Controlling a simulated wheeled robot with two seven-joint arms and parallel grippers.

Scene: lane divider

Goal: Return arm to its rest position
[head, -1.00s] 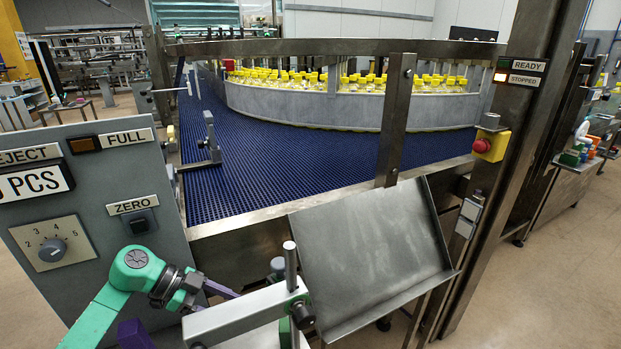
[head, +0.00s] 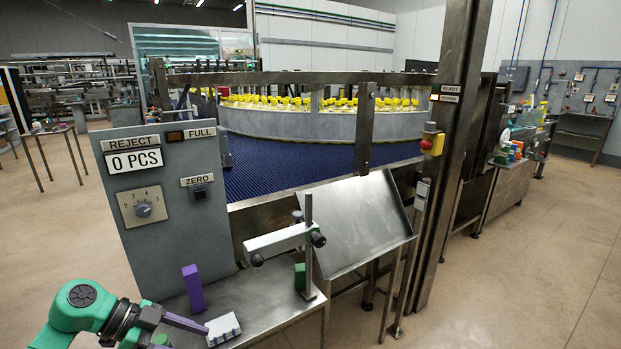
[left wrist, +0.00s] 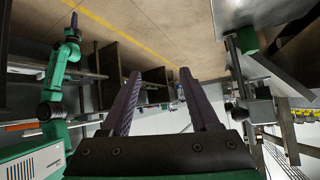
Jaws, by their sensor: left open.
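My left gripper (head: 194,332) is at the lower left of the head view, on a green and black arm. In the left wrist view its two purple fingers (left wrist: 160,75) stand apart with nothing between them. In the head view it is beside a white ridged piece (head: 222,329) at the steel bench's front; I cannot tell whether they touch. In the left wrist view another green arm (left wrist: 62,75), apparently my right one, hangs at the left with a small purple tip. Whether its gripper is open is unclear.
The steel bench (head: 262,292) carries a purple upright block (head: 193,289) and a post with a grey crossarm (head: 277,241). A reject panel (head: 170,225) stands behind. A tilted tray (head: 355,225) and blue conveyor (head: 290,178) with yellow-capped bottles lie beyond. Floor is open at right.

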